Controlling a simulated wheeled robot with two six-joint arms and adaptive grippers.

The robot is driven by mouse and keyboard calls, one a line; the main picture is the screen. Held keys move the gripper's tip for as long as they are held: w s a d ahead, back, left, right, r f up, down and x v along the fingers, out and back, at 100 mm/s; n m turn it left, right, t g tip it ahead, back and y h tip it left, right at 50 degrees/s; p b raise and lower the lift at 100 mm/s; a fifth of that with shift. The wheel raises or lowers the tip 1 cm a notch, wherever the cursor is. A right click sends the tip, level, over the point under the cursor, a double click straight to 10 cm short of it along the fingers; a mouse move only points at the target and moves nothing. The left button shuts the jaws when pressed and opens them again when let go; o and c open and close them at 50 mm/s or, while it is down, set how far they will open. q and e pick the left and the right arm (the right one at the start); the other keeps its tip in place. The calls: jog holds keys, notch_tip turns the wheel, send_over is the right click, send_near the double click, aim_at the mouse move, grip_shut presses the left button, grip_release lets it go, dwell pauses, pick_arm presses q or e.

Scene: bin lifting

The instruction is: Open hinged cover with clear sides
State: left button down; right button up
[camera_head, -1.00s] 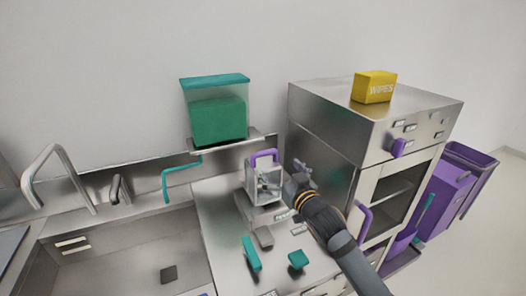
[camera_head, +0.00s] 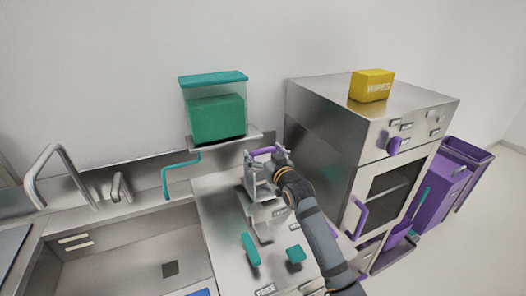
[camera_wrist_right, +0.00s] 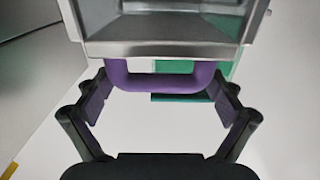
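The hinged cover (camera_head: 250,184) with clear sides and a metal frame stands on the steel counter, left of the oven. Its purple handle (camera_head: 262,151) is at the top, partly hidden by my right gripper (camera_head: 268,160). In the right wrist view the purple U-shaped handle (camera_wrist_right: 160,84) spans most of the space between the fingers of my right gripper (camera_wrist_right: 162,97), below the cover's metal edge (camera_wrist_right: 160,50). The fingers are spread, one beside each end of the handle. Contact with it cannot be told. My left gripper is not in view.
A teal-lidded bin (camera_head: 214,77) stands on a shelf behind. The steel oven (camera_head: 330,130), with a yellow wipes box (camera_head: 371,86) on top, is close on the right. Teal handles (camera_head: 250,248) are on the counter in front. A sink (camera_head: 120,255) is at left.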

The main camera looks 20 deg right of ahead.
jog(key=c, duration=0.9)
jog(key=shift+w+r+p, duration=0.15)
jog(key=shift+r+p, duration=0.15)
jog(key=shift+p, duration=0.05)
jog(key=w+r+g+p, duration=0.1)
jog(key=w+p, duration=0.1)
jog(key=p, duration=0.1)
jog(key=shift+w+a+r, duration=0.1)
jog(key=shift+r, duration=0.3)
jog(key=shift+g, duration=0.9)
jog(key=shift+w+a+r+p, duration=0.1)
jog(key=shift+w+r+p, duration=0.15)
jog(key=shift+w, duration=1.4)
jog(key=shift+w+r+p, duration=0.1)
jog(key=shift+w+p, duration=0.1)
jog(key=shift+w, duration=1.45)
jog(key=shift+w+a+r+p, duration=0.1)
jog(key=shift+w+r+p, duration=0.15)
jog(key=shift+w, duration=1.4)
jog(key=o, duration=1.4)
jog(key=shift+f, duration=0.15)
jog(key=shift+c, duration=0.2)
jog(key=shift+s+d, duration=0.1)
